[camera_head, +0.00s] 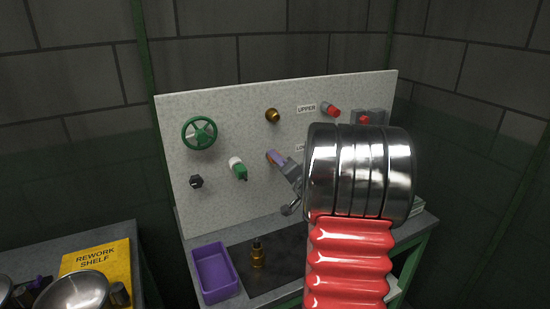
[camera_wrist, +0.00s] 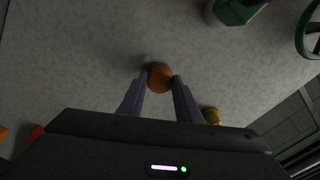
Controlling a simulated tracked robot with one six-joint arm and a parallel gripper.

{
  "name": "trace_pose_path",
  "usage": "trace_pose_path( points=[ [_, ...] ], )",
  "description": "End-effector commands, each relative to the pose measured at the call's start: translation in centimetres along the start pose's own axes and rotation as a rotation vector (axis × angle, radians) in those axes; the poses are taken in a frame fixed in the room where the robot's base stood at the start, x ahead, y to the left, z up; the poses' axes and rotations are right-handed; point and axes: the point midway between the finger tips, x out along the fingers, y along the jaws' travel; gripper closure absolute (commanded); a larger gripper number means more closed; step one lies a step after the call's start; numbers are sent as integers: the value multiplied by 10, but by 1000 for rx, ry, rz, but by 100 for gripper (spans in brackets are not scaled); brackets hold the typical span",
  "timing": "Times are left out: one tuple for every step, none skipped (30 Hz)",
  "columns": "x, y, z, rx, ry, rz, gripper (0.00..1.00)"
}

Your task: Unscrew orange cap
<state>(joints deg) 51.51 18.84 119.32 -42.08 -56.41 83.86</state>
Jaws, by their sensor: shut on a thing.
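The orange cap (camera_wrist: 160,78) is on the grey speckled panel (camera_head: 225,97). In the wrist view it sits between the tips of my two fingers. My gripper (camera_wrist: 158,84) is shut on it. In the head view the orange cap (camera_head: 269,156) shows only in part at the end of my gripper (camera_head: 273,158), whose purple-grey fingers reach the panel from the right. My arm hides much of the panel's right side, including part of a second label.
Around the cap are a green handwheel (camera_head: 199,133), a green-and-white fitting (camera_head: 238,168), a brass knob (camera_head: 272,115), a red knob (camera_head: 333,110) and a dark hex fitting (camera_head: 196,182). Below, a purple tray (camera_head: 232,282) and a brass fitting (camera_head: 257,255) are on the bench.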

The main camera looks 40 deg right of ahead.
Motion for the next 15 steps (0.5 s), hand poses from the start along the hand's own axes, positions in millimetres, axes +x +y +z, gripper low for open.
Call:
trace_pose_path(
  points=[
    [0, 0, 0, -37, 0, 0, 96],
    [0, 0, 0, -60, 0, 0, 96],
    [0, 0, 0, -92, 0, 0, 96],
    [0, 0, 0, -116, 0, 0, 96],
    [0, 0, 0, -140, 0, 0, 96],
    [0, 0, 0, -172, 0, 0, 96],
    [0, 0, 0, -196, 0, 0, 96],
    [0, 0, 0, -219, 0, 0, 96],
    [0, 0, 0, -251, 0, 0, 96],
    [0, 0, 0, -274, 0, 0, 96],
    [0, 0, 0, -299, 0, 0, 96],
    [0, 0, 0, -330, 0, 0, 96],
    [0, 0, 0, -354, 0, 0, 96],
    [0, 0, 0, -377, 0, 1, 96],
    [0, 0, 0, -409, 0, 0, 96]
  ],
)
